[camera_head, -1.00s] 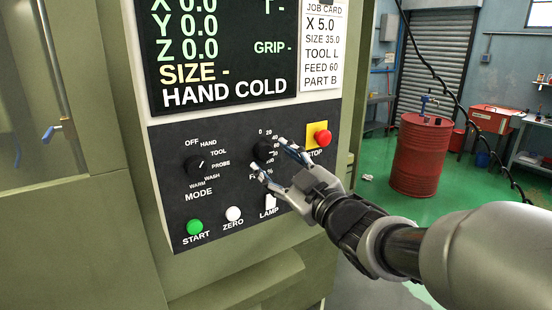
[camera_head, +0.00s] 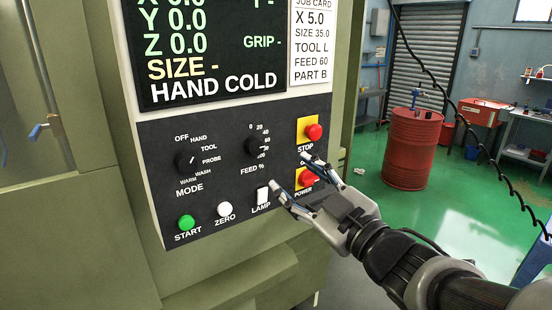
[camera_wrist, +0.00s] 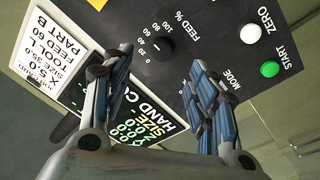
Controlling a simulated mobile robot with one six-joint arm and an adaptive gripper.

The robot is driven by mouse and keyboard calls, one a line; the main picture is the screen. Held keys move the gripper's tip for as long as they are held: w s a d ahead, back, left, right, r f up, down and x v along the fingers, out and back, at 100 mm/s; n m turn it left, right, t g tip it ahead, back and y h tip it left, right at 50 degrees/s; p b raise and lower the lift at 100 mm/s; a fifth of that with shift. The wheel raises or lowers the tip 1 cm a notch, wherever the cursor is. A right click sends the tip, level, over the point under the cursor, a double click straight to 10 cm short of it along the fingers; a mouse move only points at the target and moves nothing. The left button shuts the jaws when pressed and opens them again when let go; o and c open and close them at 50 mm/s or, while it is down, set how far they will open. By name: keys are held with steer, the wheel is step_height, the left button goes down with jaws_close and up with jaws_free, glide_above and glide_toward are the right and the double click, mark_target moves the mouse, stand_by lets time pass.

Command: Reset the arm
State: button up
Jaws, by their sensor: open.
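My gripper (camera_head: 288,171) is open and empty in the head view, in front of the lower right of the machine's dark control panel (camera_head: 225,180). Its fingers stand apart near the red power switch (camera_head: 306,178) and partly cover it. In the wrist view the gripper (camera_wrist: 158,65) shows two spread fingers with nothing between them. The black feed knob (camera_wrist: 163,48) shows beyond the fingers there, and in the head view the knob (camera_head: 258,144) lies up and left of the gripper, apart from it.
The panel also carries the mode knob (camera_head: 186,162), green start button (camera_head: 186,222), white zero button (camera_head: 224,209), lamp switch (camera_head: 262,194) and red stop button (camera_head: 314,132). The screen (camera_head: 210,55) reads HAND COLD. A red barrel (camera_head: 412,148) stands on the green floor, which has open room.

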steer(key=s+d+f+m+g+h, duration=0.35)
steer(key=d+f+m+h, duration=0.35)
steer(key=d+m+h, duration=0.4)
steer(key=s+a+f+m+g, duration=0.1)
steer(key=s+f+g, duration=0.3)
steer(key=s, duration=0.6)
steer(key=s+f+m+g+y, duration=0.1)
steer(key=s+f+g, duration=0.3)
steer(key=s, duration=0.7)
step_height(320, 180, down, 3)
steer(key=shift+a+r, duration=0.1)
steer(key=shift+a, duration=0.25)
